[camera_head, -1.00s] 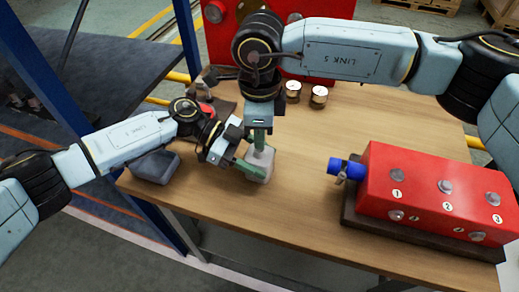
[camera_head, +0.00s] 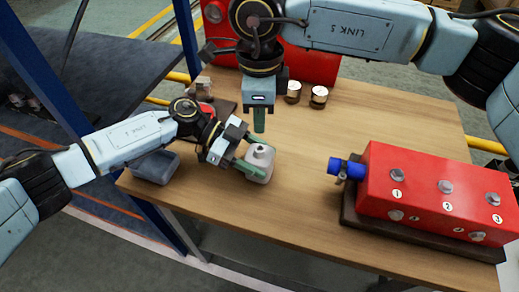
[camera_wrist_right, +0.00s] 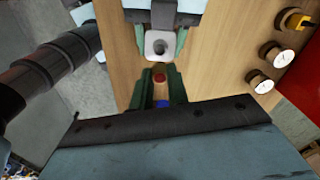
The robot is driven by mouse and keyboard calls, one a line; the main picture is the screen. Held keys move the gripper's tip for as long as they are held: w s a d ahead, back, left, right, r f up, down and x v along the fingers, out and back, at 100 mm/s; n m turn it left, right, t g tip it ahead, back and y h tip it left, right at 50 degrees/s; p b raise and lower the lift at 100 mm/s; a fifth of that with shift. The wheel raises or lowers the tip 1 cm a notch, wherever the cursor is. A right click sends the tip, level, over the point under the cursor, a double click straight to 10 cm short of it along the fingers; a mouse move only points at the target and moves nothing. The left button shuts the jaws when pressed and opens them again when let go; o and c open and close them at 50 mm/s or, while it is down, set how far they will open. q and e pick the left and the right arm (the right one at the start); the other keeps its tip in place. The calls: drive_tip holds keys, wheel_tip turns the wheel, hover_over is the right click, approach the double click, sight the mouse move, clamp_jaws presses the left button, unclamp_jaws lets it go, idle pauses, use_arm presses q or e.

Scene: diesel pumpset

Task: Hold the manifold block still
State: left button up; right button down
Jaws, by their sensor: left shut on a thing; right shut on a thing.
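The manifold block, a small pale grey block (camera_head: 260,158) with a round hole in its top, is near the table's left front part. My left gripper (camera_head: 254,165) is shut on it, with a green finger along its side. In the right wrist view the block (camera_wrist_right: 160,45) sits between the left gripper's green fingers (camera_wrist_right: 160,38). My right gripper (camera_head: 259,122) points down above and just behind the block, apart from it. In the right wrist view its fingers (camera_wrist_right: 160,86) are shut on a small part with a red end (camera_wrist_right: 159,78) and some blue (camera_wrist_right: 163,103).
A red box with numbered bolts (camera_head: 425,195) and a blue fitting (camera_head: 340,168) stands at the right on a dark base. Two round gauges (camera_head: 319,97) lie at the back. A grey bin (camera_head: 155,167) is at the left edge. The table middle is clear.

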use_arm(q)
drive_tip(key=o, duration=1.4)
drive_tip(key=v, duration=1.2)
